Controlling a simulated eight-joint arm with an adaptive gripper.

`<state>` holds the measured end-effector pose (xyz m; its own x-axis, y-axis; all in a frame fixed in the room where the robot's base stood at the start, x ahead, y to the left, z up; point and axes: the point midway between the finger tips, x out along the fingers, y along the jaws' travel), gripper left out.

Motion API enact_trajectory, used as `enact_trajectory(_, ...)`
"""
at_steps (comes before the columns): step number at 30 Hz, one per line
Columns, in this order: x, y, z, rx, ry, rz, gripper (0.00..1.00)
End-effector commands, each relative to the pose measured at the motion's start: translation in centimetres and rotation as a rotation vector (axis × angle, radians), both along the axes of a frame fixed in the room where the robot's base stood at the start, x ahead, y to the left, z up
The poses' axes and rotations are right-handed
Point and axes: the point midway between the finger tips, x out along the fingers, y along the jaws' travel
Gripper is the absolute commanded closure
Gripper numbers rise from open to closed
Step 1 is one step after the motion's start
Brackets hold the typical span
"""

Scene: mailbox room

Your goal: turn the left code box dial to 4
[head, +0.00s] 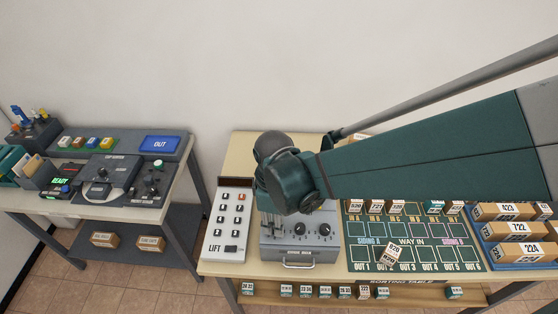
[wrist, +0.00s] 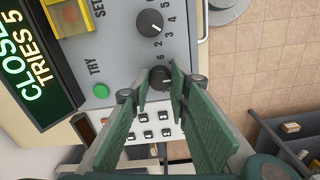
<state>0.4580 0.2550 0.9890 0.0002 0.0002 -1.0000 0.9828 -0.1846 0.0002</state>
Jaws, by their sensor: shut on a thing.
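The code box (head: 298,250) is a grey box on the table, with a row of black dials on its front part. In the wrist view, my gripper (wrist: 160,88) is shut on the left dial (wrist: 160,76), with one green finger on each side of it. The fingers cover part of this dial's scale, and its setting cannot be read. The neighbouring dial (wrist: 150,22) is free, with printed numbers around it. In the head view, two free dials show, and my arm hides most of the gripper and the left dial. The box's display (wrist: 38,70) reads CLOSED, TRIES 5.
A green TRY button (wrist: 101,90) and a yellow part (wrist: 75,20) are on the box. The white LIFT keypad (head: 231,222) stands close on its left. A sorting board (head: 415,240) with small boxes lies to its right. Floor shows beyond the table's front edge.

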Motion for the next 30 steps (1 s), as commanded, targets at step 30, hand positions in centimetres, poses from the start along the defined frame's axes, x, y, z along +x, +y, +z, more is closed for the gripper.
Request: enact_trajectory(30, 0.00, 0.01, 0.21, 0.000, 0.000, 0.011, 0.66)
